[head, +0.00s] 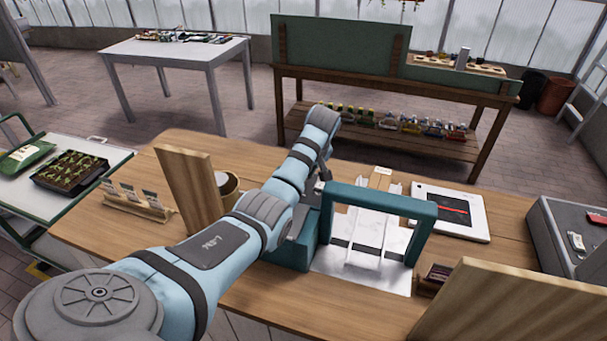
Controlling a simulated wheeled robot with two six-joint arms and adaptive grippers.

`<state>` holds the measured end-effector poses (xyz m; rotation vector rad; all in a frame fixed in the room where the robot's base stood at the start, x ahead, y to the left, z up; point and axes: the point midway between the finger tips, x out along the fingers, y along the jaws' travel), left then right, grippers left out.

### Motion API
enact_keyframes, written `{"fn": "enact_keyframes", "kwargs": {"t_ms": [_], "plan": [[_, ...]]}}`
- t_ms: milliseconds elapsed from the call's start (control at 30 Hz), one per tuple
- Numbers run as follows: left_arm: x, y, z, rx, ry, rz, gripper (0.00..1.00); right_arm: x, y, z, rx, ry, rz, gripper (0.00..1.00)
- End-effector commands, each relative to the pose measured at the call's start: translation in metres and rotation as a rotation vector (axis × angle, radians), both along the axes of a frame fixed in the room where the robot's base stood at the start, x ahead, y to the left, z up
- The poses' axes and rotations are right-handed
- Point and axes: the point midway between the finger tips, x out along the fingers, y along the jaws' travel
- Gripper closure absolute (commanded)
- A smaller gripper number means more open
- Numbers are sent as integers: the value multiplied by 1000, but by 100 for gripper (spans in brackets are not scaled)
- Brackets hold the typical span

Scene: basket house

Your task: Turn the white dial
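A teal device stands on the wooden table, with an upright teal frame (428,235), a metal base plate (340,270) and a teal housing (290,255) on its left. I cannot make out a white dial; my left arm covers part of the housing. My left arm reaches in from the lower left and bends down at the wrist. My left gripper (321,184) is mostly hidden, with a small dark part showing beside the frame's top left corner. Its fingers are not clear, and I cannot tell whether it touches anything. My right gripper is not in view.
A wooden board (190,190) stands left of my arm, near a round container (229,184). A white-framed tablet (477,228) lies right of the device. A grey case (570,240) is at the far right. Another wooden board (500,305) is at the front right.

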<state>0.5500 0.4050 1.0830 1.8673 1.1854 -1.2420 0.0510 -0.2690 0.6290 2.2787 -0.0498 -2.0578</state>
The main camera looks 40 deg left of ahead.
Motion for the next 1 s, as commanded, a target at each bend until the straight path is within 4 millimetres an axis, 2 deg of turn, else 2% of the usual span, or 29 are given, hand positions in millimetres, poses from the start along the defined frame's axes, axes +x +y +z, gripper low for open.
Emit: {"fn": "enact_keyframes", "kwargs": {"t_ms": [367,400,500,833,1000], "plan": [[-1,0,-1,-1,4,6,98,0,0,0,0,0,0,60],[-1,0,-1,-1,4,6,67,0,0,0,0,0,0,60],[-1,0,-1,-1,4,6,51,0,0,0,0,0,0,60],[0,-1,2,0,0,4,49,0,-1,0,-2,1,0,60],[-4,-10,28,-1,-2,5,49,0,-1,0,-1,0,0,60]]}}
